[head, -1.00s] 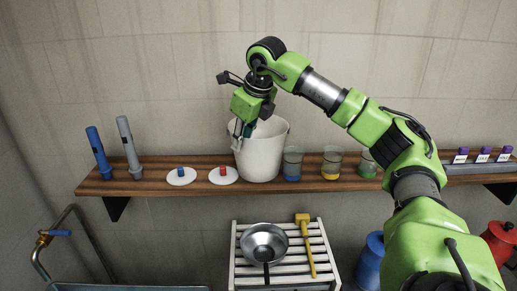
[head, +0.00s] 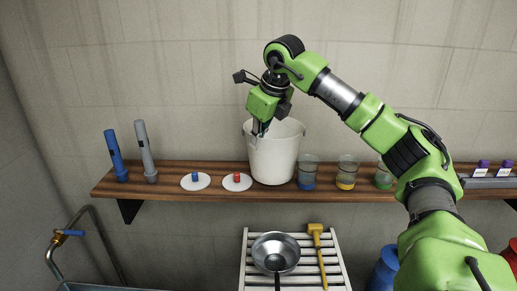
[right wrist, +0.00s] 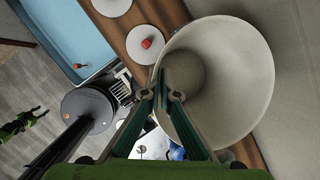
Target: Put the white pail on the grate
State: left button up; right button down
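The white pail (head: 274,158) stands upright on the wooden shelf; in the right wrist view (right wrist: 235,80) its open top shows an empty inside. My right gripper (head: 260,130) reaches down at the pail's left rim. In the right wrist view the fingers (right wrist: 168,95) are close together with the pail's wall between them, so it looks shut on the rim. The white slatted grate (head: 247,270) is below the shelf. A steel bowl (head: 276,250) with a dark handle and a yellow mallet (head: 319,250) lie on it. My left gripper is not in view.
On the shelf (head: 225,172), two white discs (head: 195,181) (head: 237,182) sit left of the pail, beside blue and grey upright tools (head: 116,155) (head: 146,152). Glasses of blue (head: 308,174), yellow (head: 347,174) and green liquid stand close on the right. A sink with a tap (head: 70,233) is lower left.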

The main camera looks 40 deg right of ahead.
notch_tip(320, 180, up, 16)
jog(key=b, duration=0.1)
dwell(0.4)
